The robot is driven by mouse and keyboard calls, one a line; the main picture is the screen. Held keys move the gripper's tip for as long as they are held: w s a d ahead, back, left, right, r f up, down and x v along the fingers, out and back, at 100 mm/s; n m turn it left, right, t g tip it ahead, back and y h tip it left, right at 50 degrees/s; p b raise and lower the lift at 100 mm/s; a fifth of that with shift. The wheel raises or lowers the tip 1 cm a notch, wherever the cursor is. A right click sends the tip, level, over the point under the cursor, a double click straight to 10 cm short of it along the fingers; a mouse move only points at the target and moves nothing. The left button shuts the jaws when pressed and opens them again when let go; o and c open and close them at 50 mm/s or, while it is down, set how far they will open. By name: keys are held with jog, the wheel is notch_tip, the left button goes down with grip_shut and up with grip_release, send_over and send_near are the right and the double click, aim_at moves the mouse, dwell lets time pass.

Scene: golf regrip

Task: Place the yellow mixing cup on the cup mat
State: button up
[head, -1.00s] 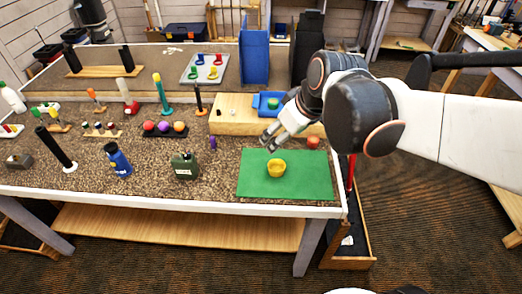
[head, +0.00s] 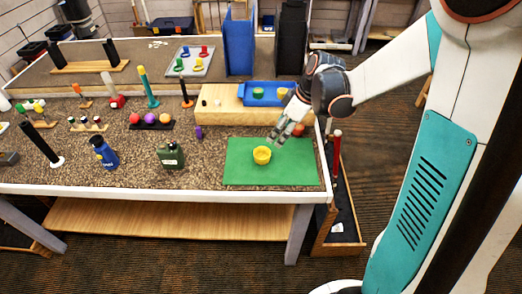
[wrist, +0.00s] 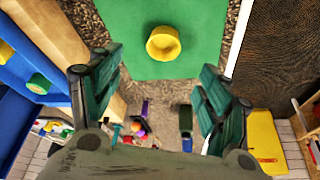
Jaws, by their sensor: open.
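The yellow cup (head: 262,155) stands upright on a green mat (head: 240,174) at the table's front right, a little above the mat's middle line. I take this green mat as the cup mat, though I cannot be sure. My gripper (head: 274,138) is just behind and to the right of the cup, above the mat, apart from the cup. In the wrist view the cup (wrist: 163,43) shows beyond the fingertips on the mat (wrist: 195,22). The two fingers are spread wide, with nothing between them.
A wooden block (head: 218,115) behind the mat carries a blue tray (head: 290,101) holding small green and yellow pieces. A green canister (head: 171,156) and blue bottle (head: 105,153) stand left. The table's right edge is close.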

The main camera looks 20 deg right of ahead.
jog(key=b, duration=0.2)
send_near(264, 152)
jog(key=shift+s+a+f, duration=0.45)
jog(key=shift+a+f, duration=0.35)
jog(key=shift+a+b+x, duration=0.2)
jog(key=shift+b+x, duration=0.5)
jog(key=shift+x, duration=0.65)
jog(key=shift+a+b+x, duration=0.15)
jog(key=shift+b+x, duration=0.5)
jog(key=shift+x, duration=0.7)
jog(key=shift+s+r, duration=0.15)
jog(key=c, duration=1.1)
jog(key=shift+o, duration=0.2)
notch_tip(264, 152, up, 20)
jog(key=p, duration=0.7)
jog(key=s+f+m+h+b, duration=0.1)
jog(key=f+m, duration=0.2)
jog(key=f, duration=0.2)
jog(key=s+f+m+t+h+b, duration=0.1)
jog(key=s+f+m, duration=0.1)
jog(key=f, duration=0.4)
jog(key=s+f+m+h+b, duration=0.1)
jog(key=s+f+m, duration=0.1)
jog(key=f+m, duration=0.2)
jog(key=shift+a+f+t, duration=0.1)
jog(key=shift+f+t, duration=0.2)
jog(key=shift+f, duration=0.6)
jog(key=shift+s+f+m+h, duration=0.3)
jog(key=shift+s+f+m, duration=0.05)
jog(key=shift+f+m, duration=0.15)
